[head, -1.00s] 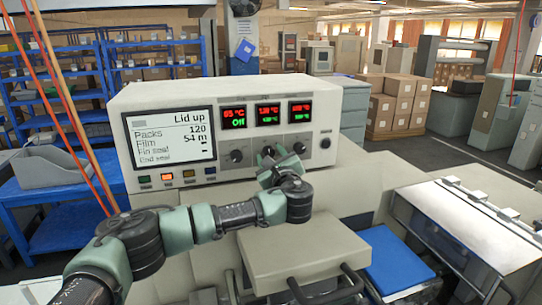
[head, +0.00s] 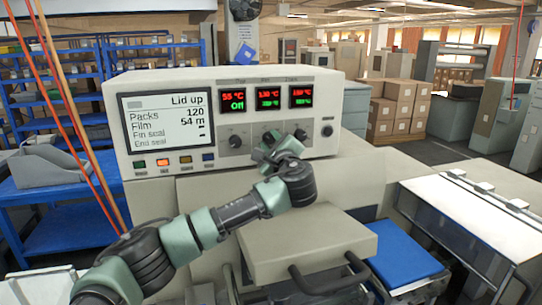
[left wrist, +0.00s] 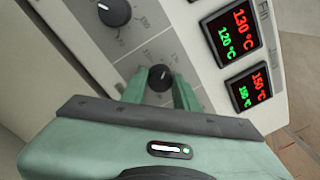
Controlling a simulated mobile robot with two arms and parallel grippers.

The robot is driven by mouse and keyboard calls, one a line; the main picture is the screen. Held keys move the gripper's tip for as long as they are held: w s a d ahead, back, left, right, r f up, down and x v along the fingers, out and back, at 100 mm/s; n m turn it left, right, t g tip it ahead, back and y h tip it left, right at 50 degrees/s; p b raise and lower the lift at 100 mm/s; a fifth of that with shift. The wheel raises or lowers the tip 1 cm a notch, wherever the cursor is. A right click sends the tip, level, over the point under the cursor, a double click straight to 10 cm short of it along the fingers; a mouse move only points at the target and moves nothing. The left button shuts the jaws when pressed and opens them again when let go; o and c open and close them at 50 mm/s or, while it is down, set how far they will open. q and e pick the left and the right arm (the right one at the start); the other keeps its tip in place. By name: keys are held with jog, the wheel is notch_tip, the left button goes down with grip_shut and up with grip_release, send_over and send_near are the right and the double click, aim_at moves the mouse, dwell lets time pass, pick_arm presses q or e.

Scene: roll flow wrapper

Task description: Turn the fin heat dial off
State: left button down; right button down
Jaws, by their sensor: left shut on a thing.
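The fin heat dial is a small black knob (left wrist: 160,78) on a grey strip of the control panel, in the left wrist view. A white mark shows near its upper side. My left gripper (left wrist: 160,92) has its two green fingers on either side of this knob, shut on it. In the head view my left gripper (head: 270,143) is at the panel's middle dial and hides it. The Fin display (left wrist: 233,32) reads 130 °C in red over 120 °C in green; it is the middle display (head: 269,97) in the head view. My right gripper is not in view.
Another black dial (left wrist: 115,12) sits beside the held one. A left display (head: 238,99) and a right display (head: 301,96) flank the middle one. The status screen (head: 168,130) reads "Lid up". A beige block with a dark handle (head: 305,245) stands below the arm.

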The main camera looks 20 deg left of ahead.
pick_arm(q)
jog(key=n+b, duration=0.6)
jog(key=f+n+b, duration=0.1)
jog(key=n+b, duration=0.1)
jog(key=b, duration=0.1)
jog(key=shift+n+b, duration=0.3)
jog(key=shift+n, duration=0.1)
jog(key=n+y+b, duration=0.1)
jog(key=n+b, duration=0.2)
jog(key=n, duration=0.1)
jog(key=shift+d+r+n, duration=0.1)
jog(key=shift+r+n, duration=0.05)
jog(key=shift+n, duration=0.15)
jog(key=shift+r+n+b, duration=0.2)
jog(key=shift+n+b, duration=0.7)
jog(key=shift+n, duration=1)
jog(key=c, duration=1.1)
grip_release()
jog(key=shift+w, duration=0.1)
